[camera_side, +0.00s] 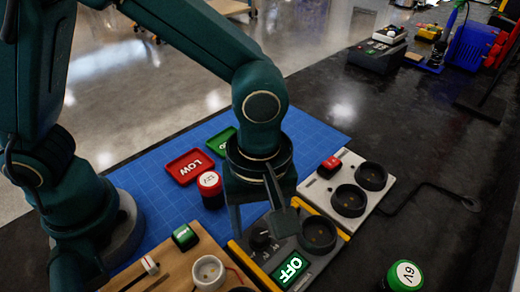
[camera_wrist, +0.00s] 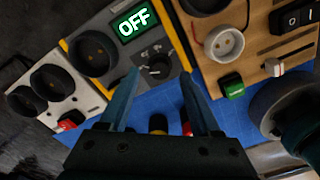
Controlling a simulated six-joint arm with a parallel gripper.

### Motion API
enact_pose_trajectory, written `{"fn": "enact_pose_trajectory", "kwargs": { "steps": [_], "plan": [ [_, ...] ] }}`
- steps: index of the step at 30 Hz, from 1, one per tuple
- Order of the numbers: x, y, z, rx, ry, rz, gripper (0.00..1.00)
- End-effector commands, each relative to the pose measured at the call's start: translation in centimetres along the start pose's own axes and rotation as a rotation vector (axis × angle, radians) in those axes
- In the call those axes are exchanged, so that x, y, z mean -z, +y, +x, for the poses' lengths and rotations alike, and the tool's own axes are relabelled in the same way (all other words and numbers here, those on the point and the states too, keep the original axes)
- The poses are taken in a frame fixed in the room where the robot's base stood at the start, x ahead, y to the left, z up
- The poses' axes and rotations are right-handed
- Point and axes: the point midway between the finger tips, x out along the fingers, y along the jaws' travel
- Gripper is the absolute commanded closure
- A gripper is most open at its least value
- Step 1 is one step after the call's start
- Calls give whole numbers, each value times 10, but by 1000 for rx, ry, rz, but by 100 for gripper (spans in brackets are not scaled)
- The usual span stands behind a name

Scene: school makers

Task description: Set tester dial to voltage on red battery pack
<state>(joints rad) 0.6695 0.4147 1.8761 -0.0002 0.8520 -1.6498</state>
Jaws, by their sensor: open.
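The tester is a grey box with yellow edges (camera_side: 338,246); its lit display (camera_side: 291,269) reads OFF, as it does in the wrist view (camera_wrist: 134,20). Its small black dial (camera_wrist: 156,68) has small markings around it, too small to read surely. The dial (camera_side: 262,238) is partly behind my fingers in the side view. My gripper (camera_wrist: 158,74) is open, its fingertips on either side of the dial in the wrist view; contact cannot be told. The red battery pack (camera_side: 210,187) stands upright on the blue mat, and its white top label appears to read 12V.
A red LOW tray (camera_side: 189,166) and a green tray (camera_side: 222,141) lie on the blue mat (camera_side: 160,205). A green 6V pack (camera_side: 404,275) stands at front right. A white socket board (camera_side: 346,184) and a wooden board (camera_wrist: 250,60) flank the tester. A bent black rod (camera_side: 440,188) lies right.

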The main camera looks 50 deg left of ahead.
Motion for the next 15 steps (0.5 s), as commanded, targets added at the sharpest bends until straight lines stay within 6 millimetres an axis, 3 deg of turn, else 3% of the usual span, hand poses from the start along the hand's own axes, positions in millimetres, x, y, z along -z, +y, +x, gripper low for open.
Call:
{"fn": "enact_pose_trajectory", "kwargs": {
  "steps": [6, 14, 15],
  "plan": [
    [0, 0, 21, 2, 0, -1, 36],
    [0, 0, 23, -2, 0, -1, 36],
    [0, 0, 23, -2, 0, -1, 40]
  ]
}}
